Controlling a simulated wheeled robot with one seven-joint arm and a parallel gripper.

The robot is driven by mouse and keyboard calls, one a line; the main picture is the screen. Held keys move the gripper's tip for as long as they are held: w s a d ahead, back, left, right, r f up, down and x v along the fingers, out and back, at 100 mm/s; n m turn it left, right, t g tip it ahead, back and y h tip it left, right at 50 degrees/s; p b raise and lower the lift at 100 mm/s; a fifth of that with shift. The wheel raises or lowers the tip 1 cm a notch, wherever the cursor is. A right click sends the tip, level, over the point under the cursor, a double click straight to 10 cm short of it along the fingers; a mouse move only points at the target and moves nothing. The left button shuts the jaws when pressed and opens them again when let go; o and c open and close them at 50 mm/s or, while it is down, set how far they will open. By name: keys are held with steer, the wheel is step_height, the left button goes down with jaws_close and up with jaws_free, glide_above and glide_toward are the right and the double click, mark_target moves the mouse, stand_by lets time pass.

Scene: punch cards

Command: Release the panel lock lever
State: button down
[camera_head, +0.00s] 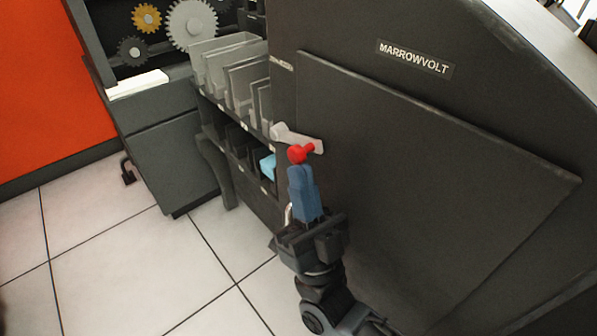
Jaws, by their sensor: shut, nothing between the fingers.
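The panel lock lever (284,133) is a light grey bar at the left edge of the large dark panel (420,170). It slopes slightly down to the right. A red rounded knob (299,153) shows just in front of the bar; I cannot tell exactly how it joins it. My gripper (300,169) points up from below, its blue fingers shut together with nothing between them. The fingertips are right below the red knob in the picture and overlap its lower edge. Whether they touch it is unclear.
Left of the panel, grey card bins (238,72) stand above a lower shelf with a light blue item (268,167). A machine with gears (192,24) is at the upper left. Pale tiled floor (105,260) lies open at the lower left.

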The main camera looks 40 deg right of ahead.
mark_target(300, 150)
steer(key=r+n+g+y+p, duration=0.1)
steer(key=r+p, duration=0.1)
steer(key=p, duration=0.2)
steer(key=r+n+g+y+p, duration=0.1)
steer(key=r+p, duration=0.1)
steer(key=p, duration=0.2)
steer(key=r+n+g+y+p, duration=0.1)
steer(key=g+y+p, duration=0.1)
steer(key=p, duration=0.2)
steer(key=shift+w+r, duration=0.3)
steer(key=shift+r, duration=0.1)
steer(key=r+g+p, duration=0.1)
steer(key=p, duration=0.2)
steer(key=w+r+g+y+p, duration=0.1)
steer(key=p, duration=0.2)
steer(key=w+r+n+g+p, duration=0.1)
steer(key=p, duration=0.2)
steer(key=shift+g+p, duration=0.3)
steer(key=shift+p, duration=0.1)
steer(key=shift+g+y, duration=0.3)
steer(key=shift+g, duration=0.3)
steer(key=w+p, duration=0.1)
steer(key=w+r+p, duration=0.1)
steer(key=p, duration=0.1)
steer(key=w+r+p, duration=0.1)
steer(key=w, duration=0.1)
steer(key=shift+w+r, duration=0.25)
steer(key=shift+s, duration=0.15)
